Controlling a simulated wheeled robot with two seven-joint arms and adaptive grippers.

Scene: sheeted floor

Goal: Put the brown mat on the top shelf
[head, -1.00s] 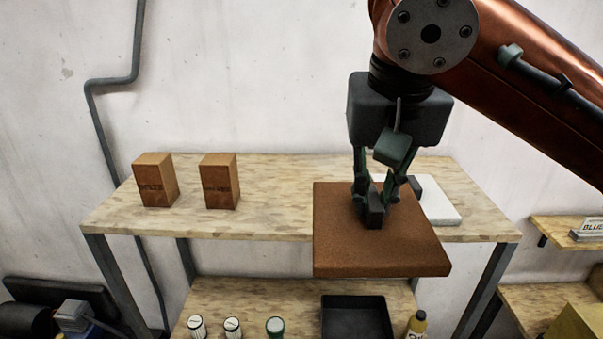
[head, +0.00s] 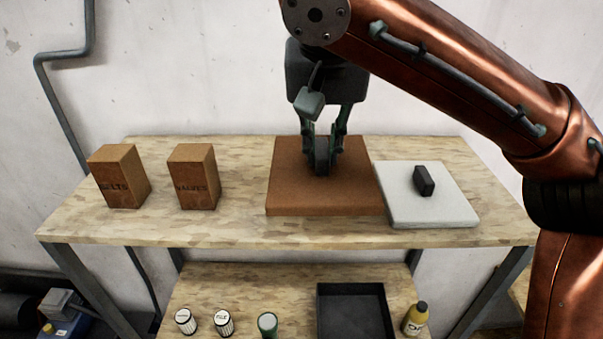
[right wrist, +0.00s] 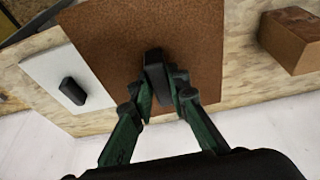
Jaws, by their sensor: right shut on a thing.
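The brown mat (head: 300,190) is a flat square slab with a dark grip block (right wrist: 154,70) on its top. It is at the top shelf (head: 245,220), right of the middle, lying flat or very close above the boards; I cannot tell which. My right gripper (head: 321,165) is above it, shut on the mat's dark block. The mat also shows in the right wrist view (right wrist: 195,40). Its right edge is against or slightly over the left edge of a white mat (head: 440,205); the exact contact is unclear. My left gripper is not in view.
Two brown boxes, (head: 120,178) and (head: 193,178), stand on the top shelf's left part. The white mat has its own dark block (head: 424,181).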

